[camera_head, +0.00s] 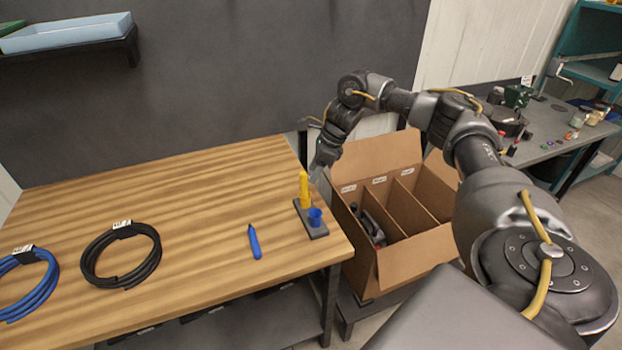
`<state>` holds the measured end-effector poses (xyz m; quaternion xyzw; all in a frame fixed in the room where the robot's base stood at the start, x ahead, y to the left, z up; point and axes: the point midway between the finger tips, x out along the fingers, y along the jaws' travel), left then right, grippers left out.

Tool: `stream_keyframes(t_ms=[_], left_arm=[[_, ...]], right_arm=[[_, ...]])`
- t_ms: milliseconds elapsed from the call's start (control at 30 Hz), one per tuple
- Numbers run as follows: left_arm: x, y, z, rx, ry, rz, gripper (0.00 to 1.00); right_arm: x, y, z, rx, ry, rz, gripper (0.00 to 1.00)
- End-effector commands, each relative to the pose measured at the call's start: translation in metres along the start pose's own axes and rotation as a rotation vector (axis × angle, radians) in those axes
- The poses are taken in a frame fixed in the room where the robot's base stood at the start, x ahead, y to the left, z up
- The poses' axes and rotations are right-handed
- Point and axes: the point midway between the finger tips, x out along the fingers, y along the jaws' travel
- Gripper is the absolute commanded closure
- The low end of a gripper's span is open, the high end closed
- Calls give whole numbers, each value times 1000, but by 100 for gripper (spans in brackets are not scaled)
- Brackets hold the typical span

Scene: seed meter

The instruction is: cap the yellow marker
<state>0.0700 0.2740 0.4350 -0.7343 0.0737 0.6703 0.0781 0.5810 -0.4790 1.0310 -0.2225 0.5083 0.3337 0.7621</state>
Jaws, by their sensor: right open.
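A yellow upright piece (304,190), which looks like the yellow marker or its cap, stands in a dark grey holder (317,232) near the right end of the wooden table. A short blue cap-like piece (315,217) stands in the same holder, in front of it. A blue marker (254,242) lies on the table to the left of the holder. My right gripper (317,173) is open, just behind and to the right of the yellow piece. It looks empty; its fingertips are small and hard to make out. My left gripper is not in view.
A black cable coil (122,257) and a blue cable coil (30,286) lie on the wooden table (200,200) at the left. An open cardboard box (392,262) with compartments stands beyond the table's right edge. The table's back middle is clear.

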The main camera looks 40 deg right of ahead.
Motion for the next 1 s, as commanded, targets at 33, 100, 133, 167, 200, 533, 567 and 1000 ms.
stream_keyframes(t_ms=[33, 100, 133, 167, 200, 533, 567, 1000], left_arm=[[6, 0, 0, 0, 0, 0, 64], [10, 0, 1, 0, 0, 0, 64], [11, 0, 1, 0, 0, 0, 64], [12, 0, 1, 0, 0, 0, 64], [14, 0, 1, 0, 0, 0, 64], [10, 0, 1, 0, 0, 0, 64], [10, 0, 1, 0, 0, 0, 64], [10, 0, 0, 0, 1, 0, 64]], right_arm=[[-10, -1, 0, -1, -5, -5, 55], [-24, -1, 0, -1, -4, -3, 55], [-30, -1, 0, 0, -4, -3, 55], [-36, -1, 0, 0, -4, -3, 55], [-42, -1, 0, 0, -4, -2, 55], [-73, 0, 0, 1, -1, 0, 55], [-73, 0, 0, 1, -1, 1, 55], [-72, 0, 1, -1, 0, 2, 55]])
